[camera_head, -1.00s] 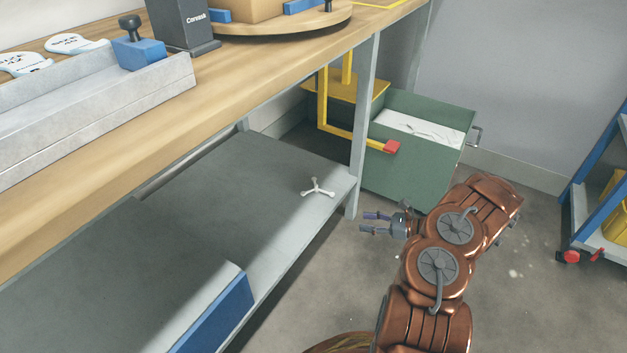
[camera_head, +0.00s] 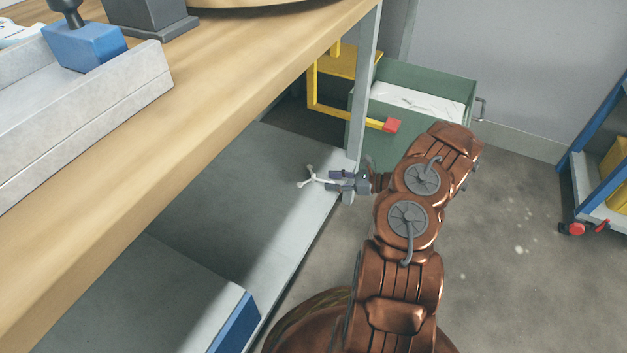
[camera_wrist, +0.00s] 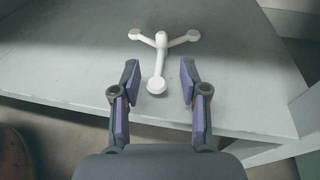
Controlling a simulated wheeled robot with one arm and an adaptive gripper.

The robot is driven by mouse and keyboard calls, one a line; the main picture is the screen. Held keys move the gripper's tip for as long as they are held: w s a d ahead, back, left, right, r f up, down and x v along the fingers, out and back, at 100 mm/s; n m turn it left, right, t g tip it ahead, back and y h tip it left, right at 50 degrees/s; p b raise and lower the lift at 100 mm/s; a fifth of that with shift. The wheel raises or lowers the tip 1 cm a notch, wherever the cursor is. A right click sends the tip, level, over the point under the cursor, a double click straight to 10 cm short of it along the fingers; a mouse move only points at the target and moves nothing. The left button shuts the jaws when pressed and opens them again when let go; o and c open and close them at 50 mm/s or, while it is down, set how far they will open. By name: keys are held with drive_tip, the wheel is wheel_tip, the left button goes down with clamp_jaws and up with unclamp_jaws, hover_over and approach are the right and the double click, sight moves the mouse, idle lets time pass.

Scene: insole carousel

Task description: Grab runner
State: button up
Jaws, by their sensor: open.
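The runner (camera_head: 310,178) is a small white three-armed piece with rounded ends. It lies on the grey lower shelf (camera_head: 270,200) under the workbench, near the shelf's right end. In the wrist view the runner (camera_wrist: 161,42) has one arm pointing toward me and two spreading away. My gripper (camera_head: 331,181) is open and reaches over the shelf edge from the right. In the wrist view my gripper (camera_wrist: 158,72) has its purple-padded fingers on either side of the runner's near arm, with a gap on both sides. The head view partly hides that near arm behind the fingers.
A grey table leg (camera_head: 361,110) stands close beside my gripper. The wooden worktop (camera_head: 200,110) overhangs the shelf. A yellow bracket with a red end (camera_head: 391,125) and a green bin (camera_head: 425,78) are behind. A blue-edged box (camera_head: 235,325) sits nearer on the shelf.

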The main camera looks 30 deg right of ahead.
sight(325, 181)
drive_tip(key=shift+w+a+f+b, duration=0.55)
drive_tip(key=shift+w+a, duration=0.65)
drive_tip(key=shift+c, duration=0.2)
drive_tip(key=c, duration=0.7)
drive_tip(key=shift+c, duration=0.2)
